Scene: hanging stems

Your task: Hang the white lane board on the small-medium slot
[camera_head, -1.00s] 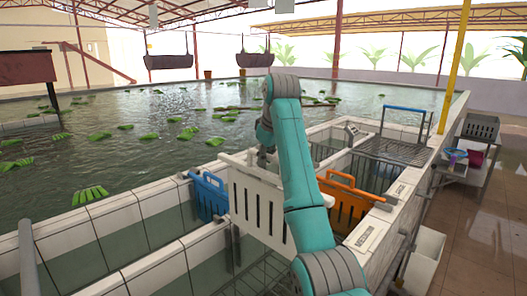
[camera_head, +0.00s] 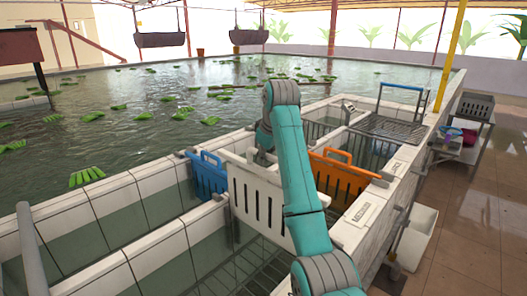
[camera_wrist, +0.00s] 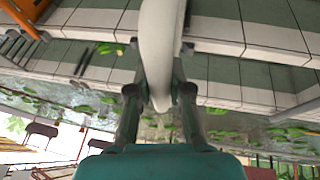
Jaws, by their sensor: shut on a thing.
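The white lane board (camera_head: 256,197), a slotted panel, hangs upright from my gripper (camera_head: 264,157) over the near tank channels. My arm covers its right part. In the wrist view my gripper (camera_wrist: 160,98) has a finger on each side of the pale board (camera_wrist: 160,40), seen edge-on. I cannot tell whether the board touches any wall or slot. A label plate (camera_head: 362,213) on the right wall, right of my arm, seems to read "medium". The small-medium slot cannot be told for certain.
A blue board (camera_head: 207,178) stands left of the white one, close to it. An orange board (camera_head: 341,176) stands to the right, behind my arm. A metal rack (camera_head: 388,127) lies farther back over the channels. White tiled walls (camera_head: 160,201) divide the water.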

